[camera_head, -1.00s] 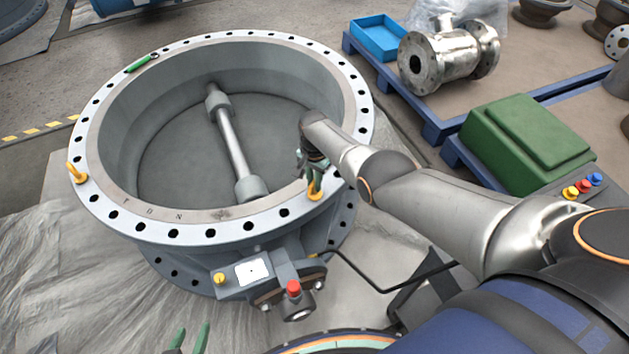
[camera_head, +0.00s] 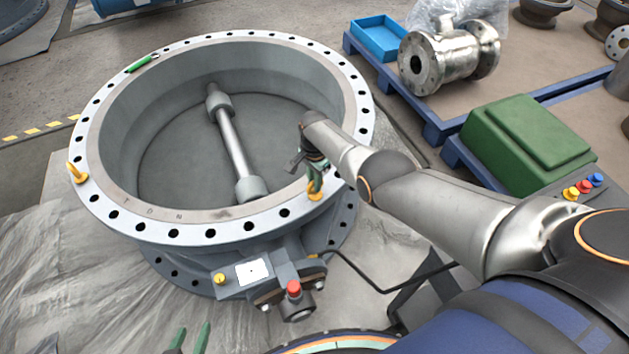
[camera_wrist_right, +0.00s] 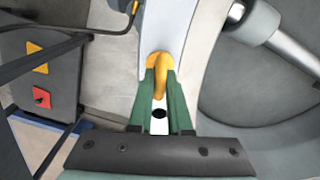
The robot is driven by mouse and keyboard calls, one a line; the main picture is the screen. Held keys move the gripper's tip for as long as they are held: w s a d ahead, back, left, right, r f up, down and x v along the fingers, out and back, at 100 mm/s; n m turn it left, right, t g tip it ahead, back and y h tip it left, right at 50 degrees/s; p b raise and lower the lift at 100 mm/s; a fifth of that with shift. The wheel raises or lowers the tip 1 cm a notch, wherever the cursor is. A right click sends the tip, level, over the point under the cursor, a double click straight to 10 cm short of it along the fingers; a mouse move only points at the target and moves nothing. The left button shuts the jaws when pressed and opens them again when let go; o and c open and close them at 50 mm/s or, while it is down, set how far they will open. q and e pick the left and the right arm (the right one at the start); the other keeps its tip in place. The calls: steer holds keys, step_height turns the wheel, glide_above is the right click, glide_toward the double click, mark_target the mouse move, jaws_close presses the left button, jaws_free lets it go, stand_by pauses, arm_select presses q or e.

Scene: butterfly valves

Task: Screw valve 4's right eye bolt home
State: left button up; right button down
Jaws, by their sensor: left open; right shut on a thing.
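The large grey butterfly valve (camera_head: 212,234) lies flat with its ring of bolt holes facing up. The right eye bolt (camera_head: 315,195) is yellow and stands upright on the flange's near right side. It also shows in the right wrist view (camera_wrist_right: 160,62), its collar at the flange face; any gap beneath cannot be told. My right gripper (camera_head: 315,180) is above the flange, its green fingers shut on the eye of this bolt. A second yellow eye bolt (camera_head: 76,172) stands on the flange's left side. My left gripper (camera_head: 189,338) is open and empty at the bottom edge.
A green-handled tool (camera_head: 142,63) lies on the far flange rim. An actuator with a red button (camera_head: 293,288) sticks out at the valve's front. A green box (camera_head: 525,145) and a steel valve (camera_head: 448,58) stand to the right. Plastic sheeting surrounds the valve.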

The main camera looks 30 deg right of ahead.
steer(key=c, duration=0.8)
jaws_free()
steer(key=shift+c, duration=0.2)
arm_select(q)
steer(key=shift+r, duration=0.1)
arm_select(e)
steer(key=shift+r, duration=0.1)
steer(key=shift+r+p, duration=0.25)
steer(key=shift+p, duration=0.05)
step_height(320, 180, up, 4)
steer(key=p, duration=0.3)
arm_select(q)
steer(key=s+a+r+p, duration=0.1)
steer(key=a+r+p, duration=0.2)
steer(key=r+p, duration=0.1)
steer(key=shift+s+r+n+y+p, duration=0.2)
steer(key=shift+r+n+y+p, duration=0.15)
steer(key=shift+r, duration=0.55)
arm_select(e)
step_height(320, 180, up, 8)
steer(key=shift+s+f, duration=0.1)
steer(key=shift+f, duration=0.1)
